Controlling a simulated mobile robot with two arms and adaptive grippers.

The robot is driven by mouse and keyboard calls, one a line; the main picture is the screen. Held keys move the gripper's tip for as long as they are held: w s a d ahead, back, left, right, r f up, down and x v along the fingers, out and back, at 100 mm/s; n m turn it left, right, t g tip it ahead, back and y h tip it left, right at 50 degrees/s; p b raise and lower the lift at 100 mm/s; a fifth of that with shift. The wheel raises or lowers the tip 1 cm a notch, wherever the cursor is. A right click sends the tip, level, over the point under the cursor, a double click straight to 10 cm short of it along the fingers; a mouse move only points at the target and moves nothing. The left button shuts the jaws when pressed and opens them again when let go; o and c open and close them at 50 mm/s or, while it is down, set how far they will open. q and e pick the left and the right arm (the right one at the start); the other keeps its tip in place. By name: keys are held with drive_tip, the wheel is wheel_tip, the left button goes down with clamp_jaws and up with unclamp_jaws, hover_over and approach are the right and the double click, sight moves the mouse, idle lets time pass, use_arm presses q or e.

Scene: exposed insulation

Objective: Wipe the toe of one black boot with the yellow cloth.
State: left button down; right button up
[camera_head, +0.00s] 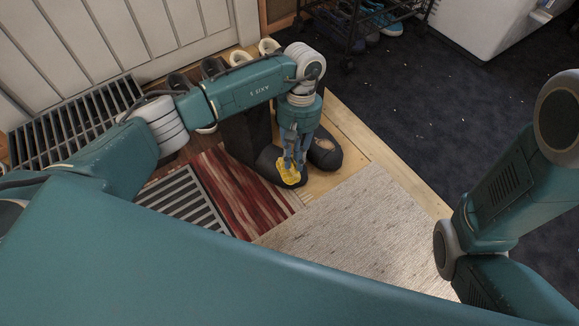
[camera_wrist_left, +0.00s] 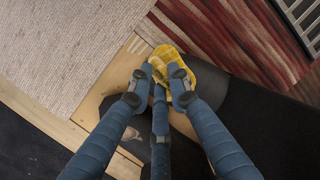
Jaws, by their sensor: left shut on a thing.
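The yellow cloth (camera_head: 289,172) is bunched at the tips of my left gripper (camera_head: 290,158). The cloth also shows in the left wrist view (camera_wrist_left: 188,72), between and beyond the fingertips (camera_wrist_left: 162,75). My left gripper points down and is shut on the cloth. The cloth lies over the toe of one black boot (camera_head: 266,163) and appears to touch it. The second black boot (camera_head: 325,152) stands close to its right. The gripper and cloth hide part of the first boot's toe. My right gripper is not in view; only its arm shows at the right.
A red striped mat (camera_head: 228,190) and a beige rug (camera_head: 340,222) lie in front of the boots. A metal grate (camera_head: 75,122) is at the left. Several other shoes stand along the wall. A shoe rack (camera_head: 350,25) stands at the back, beside dark carpet.

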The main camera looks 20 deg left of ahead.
use_arm(q)
drive_tip(key=shift+w+f, duration=0.1)
drive_tip(key=shift+w, duration=0.2)
drive_tip(key=shift+r, duration=0.2)
drive_tip(key=shift+s+a+r+p, duration=0.1)
drive_tip(key=shift+s+a+p, duration=0.05)
drive_tip(key=shift+s+p, duration=0.3)
drive_tip(key=shift+s+a+r+p, duration=0.1)
drive_tip(key=shift+s+p, duration=0.25)
drive_tip(key=shift+p, duration=0.1)
drive_tip(key=shift+s+a+p, duration=0.2)
drive_tip(key=shift+s+p, duration=0.3)
drive_tip(key=shift+s, duration=0.15)
drive_tip(key=shift+s+a+f, duration=0.15)
drive_tip(key=shift+s, duration=0.3)
